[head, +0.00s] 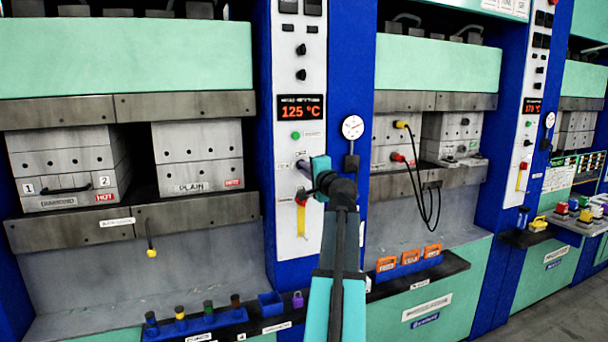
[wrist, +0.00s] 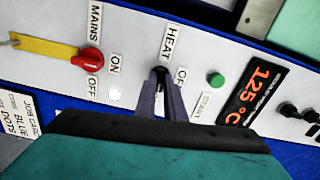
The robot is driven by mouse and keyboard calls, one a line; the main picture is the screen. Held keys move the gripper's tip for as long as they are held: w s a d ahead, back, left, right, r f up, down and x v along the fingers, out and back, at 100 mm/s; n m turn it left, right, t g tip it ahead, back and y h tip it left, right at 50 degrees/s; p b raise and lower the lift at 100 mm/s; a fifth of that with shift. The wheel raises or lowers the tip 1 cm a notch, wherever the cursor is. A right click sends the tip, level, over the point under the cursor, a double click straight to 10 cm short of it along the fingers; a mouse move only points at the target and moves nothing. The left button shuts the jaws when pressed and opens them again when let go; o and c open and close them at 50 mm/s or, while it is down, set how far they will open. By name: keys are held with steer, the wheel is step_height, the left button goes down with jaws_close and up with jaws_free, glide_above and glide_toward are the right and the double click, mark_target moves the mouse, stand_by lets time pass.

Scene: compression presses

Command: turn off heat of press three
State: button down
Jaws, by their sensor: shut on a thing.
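In the wrist view, my gripper (wrist: 162,78) is shut on the dark heat switch (wrist: 160,71), between the HEAT label (wrist: 170,43) and a partly covered OFF label (wrist: 180,76). The fingers hide most of the switch, so its setting cannot be told. In the head view, my gripper (head: 303,165) reaches the white control panel (head: 312,215) below a red display (head: 301,107) reading 125 °C. The display also shows in the wrist view (wrist: 251,92). No press number is readable on this panel.
The red mains knob (wrist: 90,60) with a yellow tag (wrist: 45,47) is beside the heat switch. A green start button (wrist: 216,80) is on the other side. A pressure gauge (head: 352,127) is right of the panel. Another press panel (head: 528,120) reads about 170 °C.

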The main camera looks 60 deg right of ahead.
steer(key=shift+d+r+n+b, duration=0.1)
steer(key=shift+n+b, duration=4.1)
steer(key=shift+b, duration=0.4)
steer(key=shift+r+n+b, duration=0.1)
steer(key=shift+n+b, duration=4.1)
steer(key=shift+b, duration=0.4)
steer(key=c, duration=1.8)
jaws_free()
steer(key=shift+c, duration=0.2)
steer(key=shift+f, duration=0.1)
